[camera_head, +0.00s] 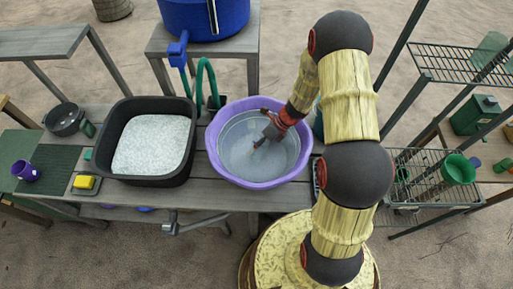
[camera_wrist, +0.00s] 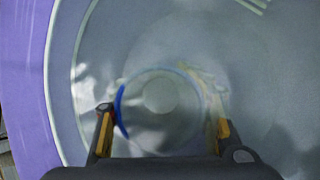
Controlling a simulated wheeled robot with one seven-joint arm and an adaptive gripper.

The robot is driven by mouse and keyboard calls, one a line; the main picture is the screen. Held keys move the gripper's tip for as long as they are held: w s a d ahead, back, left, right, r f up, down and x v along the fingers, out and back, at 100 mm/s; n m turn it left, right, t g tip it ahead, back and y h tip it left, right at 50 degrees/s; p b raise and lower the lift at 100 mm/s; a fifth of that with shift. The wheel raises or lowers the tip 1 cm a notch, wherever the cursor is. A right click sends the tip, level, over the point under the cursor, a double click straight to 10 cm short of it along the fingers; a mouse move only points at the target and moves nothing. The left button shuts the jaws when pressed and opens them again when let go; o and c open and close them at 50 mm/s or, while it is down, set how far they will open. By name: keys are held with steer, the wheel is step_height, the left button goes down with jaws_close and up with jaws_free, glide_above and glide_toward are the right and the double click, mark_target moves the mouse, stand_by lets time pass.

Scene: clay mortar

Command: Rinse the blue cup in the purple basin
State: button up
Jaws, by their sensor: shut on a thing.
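The purple basin (camera_head: 221,168) stands on the wooden bench and holds greyish water. Its purple wall also shows at the left of the wrist view (camera_wrist: 22,90). My gripper (camera_head: 266,137) reaches down into the basin, its tips at or under the water. In the wrist view my gripper (camera_wrist: 163,115) has one finger on each side of a round cup. A blue arc of the blue cup (camera_wrist: 121,112) shows beside the left finger. The rest of the cup is blurred by the water, and it is hidden in the head view.
A black tub (camera_head: 150,181) of white suds stands left of the basin. A blue barrel (camera_head: 205,18) with a tap and a green hose (camera_head: 207,75) are behind. A purple cup (camera_head: 25,171) and yellow sponge (camera_head: 84,182) lie far left. A wire rack (camera_head: 460,62) stands right.

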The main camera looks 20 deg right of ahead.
steer(key=shift+a, duration=0.6)
steer(key=shift+d+p, duration=0.5)
steer(key=shift+d, duration=0.8)
steer(key=shift+a, duration=1.3)
steer(key=shift+d+p, duration=0.4)
steer(key=shift+d, duration=0.25)
steer(key=shift+r, duration=0.1)
step_height(320, 180, up, 19)
steer(key=p, duration=1.7)
steer(key=shift+r, duration=0.2)
